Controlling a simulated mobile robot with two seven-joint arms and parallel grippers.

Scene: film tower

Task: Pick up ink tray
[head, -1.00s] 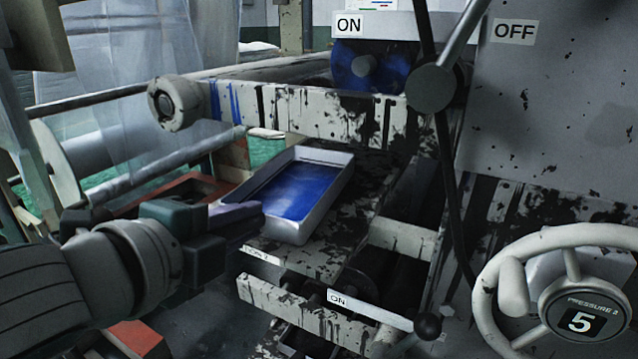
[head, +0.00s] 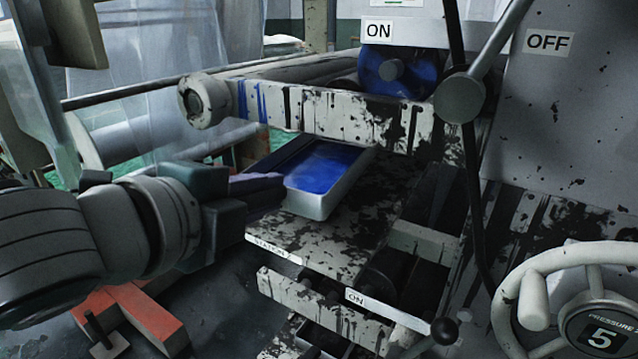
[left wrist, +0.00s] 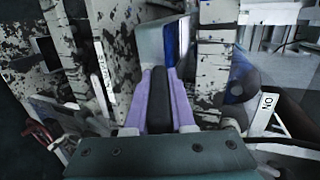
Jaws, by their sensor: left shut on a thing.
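The ink tray (head: 318,206) is a shallow white tray with blue ink in it, in the middle of the head view. It is at the printing machine's ink-splattered shelf (head: 335,245), with its far end close under the front bar; whether it touches the shelf is unclear. My left gripper (head: 284,188), with purple fingers, comes in from the left and is shut on the tray's near left side. In the left wrist view the tray's pale wall (left wrist: 150,45) and blue ink show just beyond the fingertips (left wrist: 163,72). My right gripper is not in view.
A splattered crossbar (head: 330,112) runs just above and behind the tray. A dark lever (head: 460,97) stands to the right, and a white handwheel (head: 570,290) is at lower right. A red-orange frame (head: 130,315) lies at lower left.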

